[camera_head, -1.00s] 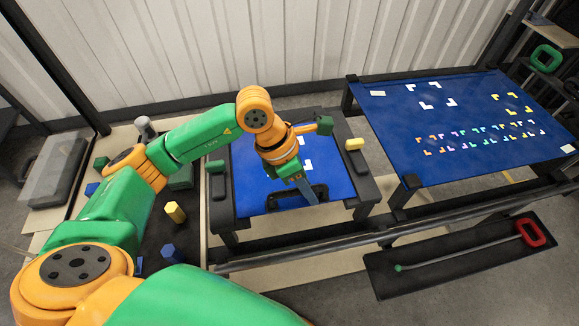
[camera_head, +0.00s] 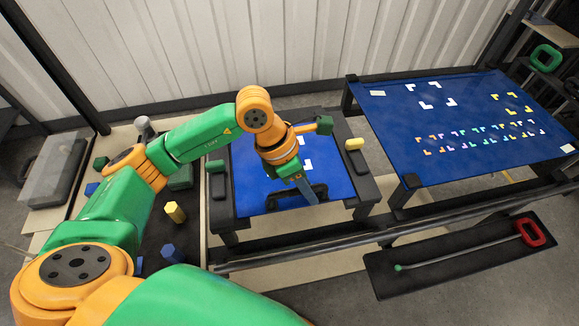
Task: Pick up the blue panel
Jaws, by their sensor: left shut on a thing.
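The blue panel (camera_head: 247,180) lies flat on a dark stand in the middle of the view, with white corner marks on it. A black handle (camera_head: 318,190) sits at its front edge. My left gripper (camera_head: 308,194) reaches down from above and is shut on this handle. The fingertips are small and partly merged with the handle. My left arm and wrist hide part of the panel's middle. My right gripper is not in view.
A larger blue board (camera_head: 400,130) with coloured corner marks stands at the right. A black rail (camera_head: 330,247) runs in front of the stand. A yellow peg (camera_head: 354,144) and a green peg (camera_head: 215,166) flank the panel. A tray (camera_head: 400,285) holds a red-handled rod.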

